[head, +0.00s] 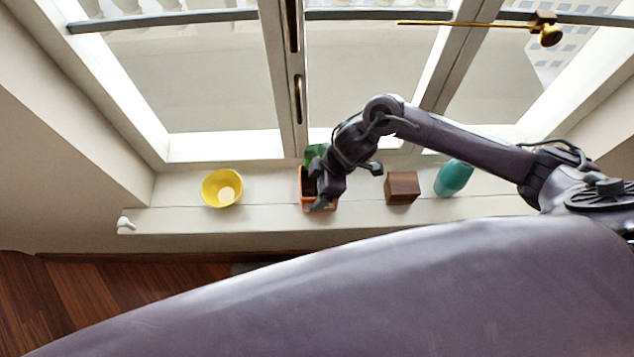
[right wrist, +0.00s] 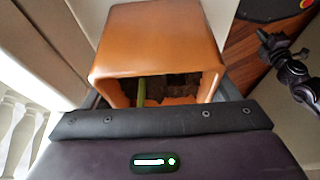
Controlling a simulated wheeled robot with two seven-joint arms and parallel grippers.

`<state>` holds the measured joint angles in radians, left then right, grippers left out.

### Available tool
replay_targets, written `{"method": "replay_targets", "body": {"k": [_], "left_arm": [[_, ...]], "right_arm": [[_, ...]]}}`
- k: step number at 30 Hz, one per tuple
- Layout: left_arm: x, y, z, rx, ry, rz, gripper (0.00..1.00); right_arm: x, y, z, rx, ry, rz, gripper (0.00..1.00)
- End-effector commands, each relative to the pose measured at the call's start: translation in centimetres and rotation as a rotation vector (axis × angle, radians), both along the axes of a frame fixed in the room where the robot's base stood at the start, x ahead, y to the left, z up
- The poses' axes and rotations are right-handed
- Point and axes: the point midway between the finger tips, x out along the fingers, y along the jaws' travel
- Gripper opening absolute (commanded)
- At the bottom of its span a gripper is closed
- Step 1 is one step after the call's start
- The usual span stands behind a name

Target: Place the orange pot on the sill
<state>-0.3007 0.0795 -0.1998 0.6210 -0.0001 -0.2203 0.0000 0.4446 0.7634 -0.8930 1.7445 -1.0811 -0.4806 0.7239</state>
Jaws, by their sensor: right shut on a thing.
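The orange pot (head: 302,188) shows at the window sill (head: 270,217) in the head view, with a green plant (head: 315,153) at its far side. My right gripper (head: 322,201) is over the pot and hides much of it. In the right wrist view, the orange pot (right wrist: 158,45) sits between the fingers of my right gripper (right wrist: 160,100), which is shut on it. Dark soil and a green stem show in its opening. I cannot tell whether its base touches the sill. My left gripper is not in view.
A yellow bowl (head: 222,188) stands on the sill to the left, with clear sill between it and the pot. A brown wooden block (head: 402,187) and a teal vase (head: 453,178) stand to the right. Window frames (head: 297,75) rise behind the sill.

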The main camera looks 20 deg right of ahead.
Motion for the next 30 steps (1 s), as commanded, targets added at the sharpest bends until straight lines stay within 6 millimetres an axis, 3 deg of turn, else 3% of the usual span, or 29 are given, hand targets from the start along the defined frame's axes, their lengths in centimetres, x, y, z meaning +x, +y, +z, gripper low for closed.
{"method": "replay_targets", "body": {"k": [6,7,10,20,30], "left_arm": [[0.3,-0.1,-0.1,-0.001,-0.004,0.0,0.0],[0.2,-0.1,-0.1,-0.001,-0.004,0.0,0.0],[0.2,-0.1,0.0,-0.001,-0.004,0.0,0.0],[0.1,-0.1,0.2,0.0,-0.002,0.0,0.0],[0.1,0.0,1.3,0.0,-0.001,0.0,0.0]], "right_arm": [[0.1,0.0,-0.2,0.002,-0.001,0.0,0.42],[0.0,0.0,-0.2,0.0,0.0,0.0,0.86],[0.0,0.0,-0.2,-0.001,0.001,0.0,0.99],[0.0,-0.1,0.5,0.0,-0.001,0.0,1.0],[-0.7,-2.6,6.6,-0.001,-0.003,0.001,1.0]]}}
